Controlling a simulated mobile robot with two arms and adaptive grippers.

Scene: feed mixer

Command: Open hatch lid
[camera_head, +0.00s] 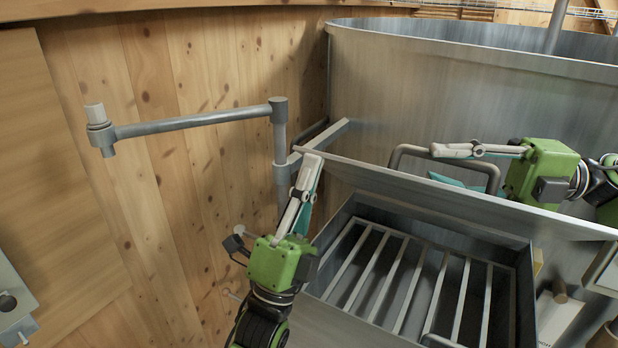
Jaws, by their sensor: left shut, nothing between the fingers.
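The hatch lid (450,202) is a grey metal panel standing raised along the far side of the hatch box, seen nearly edge-on. A grey tube handle (402,150) arches up behind its top edge. Below it, the hatch opening shows a grate of metal bars (402,275). My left gripper (312,160) is shut and empty, pointing up, its fingers overlapping the lid's left end in the picture; contact is unclear. My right gripper (437,152) points left, its fingers level with the handle's top. The lid hides part of its lower finger, so its grip is unclear.
A large metal mixer tub (470,85) stands behind the lid. A swing-arm pipe (195,120) reaches left from a post beside my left gripper. A wooden wall (180,200) closes the left side. A grey metal box (12,300) is at lower left.

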